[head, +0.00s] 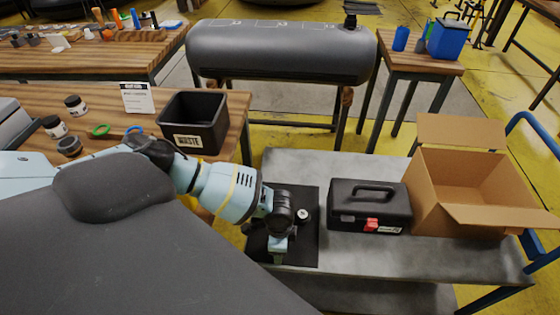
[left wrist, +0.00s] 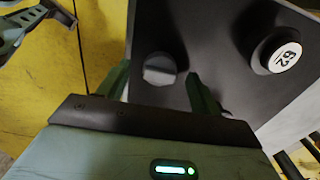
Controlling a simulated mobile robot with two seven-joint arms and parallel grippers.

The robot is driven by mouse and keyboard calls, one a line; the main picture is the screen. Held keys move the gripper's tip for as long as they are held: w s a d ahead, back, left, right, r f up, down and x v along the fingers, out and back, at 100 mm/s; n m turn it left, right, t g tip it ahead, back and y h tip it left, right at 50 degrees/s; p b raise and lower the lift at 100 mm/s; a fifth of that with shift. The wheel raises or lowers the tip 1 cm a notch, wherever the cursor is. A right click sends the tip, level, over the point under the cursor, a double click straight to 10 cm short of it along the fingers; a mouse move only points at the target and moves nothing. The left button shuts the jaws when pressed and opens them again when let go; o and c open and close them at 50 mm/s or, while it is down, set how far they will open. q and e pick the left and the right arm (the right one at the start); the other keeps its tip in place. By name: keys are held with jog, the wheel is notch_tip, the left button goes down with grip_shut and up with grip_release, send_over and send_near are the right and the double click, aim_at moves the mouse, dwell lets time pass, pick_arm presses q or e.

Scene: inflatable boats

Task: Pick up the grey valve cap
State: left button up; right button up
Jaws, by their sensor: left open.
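The grey valve cap (left wrist: 159,69) sits on a black mat (left wrist: 150,25) in the left wrist view. My left gripper (left wrist: 160,76) is open, with one green finger on each side of the cap. I cannot tell whether the fingers touch it. A black round piece with a white disc marked 62 (left wrist: 284,56) stands to the right on the same mat. In the head view my left gripper (head: 279,248) is low over the mat (head: 307,250), and the cap is hidden there. My right gripper is not in view.
The mat lies on a grey cart top (head: 350,255). A black toolbox (head: 369,207) and an open cardboard box (head: 465,195) stand to its right. A black waste bin (head: 193,122) is on the wooden bench at left. A grey inflatable tube (head: 282,52) is behind the cart.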

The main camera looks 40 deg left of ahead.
pick_arm(q)
jog(key=shift+c, duration=0.3)
jog(key=c, duration=1.1)
jog(key=shift+r, duration=0.1)
jog(key=shift+r, duration=0.6)
notch_tip(320, 180, up, 2)
jog(key=shift+w+r+p, duration=0.1)
jog(key=shift+r+p, duration=0.1)
jog(key=shift+p, duration=0.1)
jog(key=s+d+r+p, duration=0.1)
jog(key=s+d, duration=0.8)
jog(key=s, duration=0.4)
jog(key=shift+s+r, duration=0.15)
jog(key=shift+d, duration=0.1)
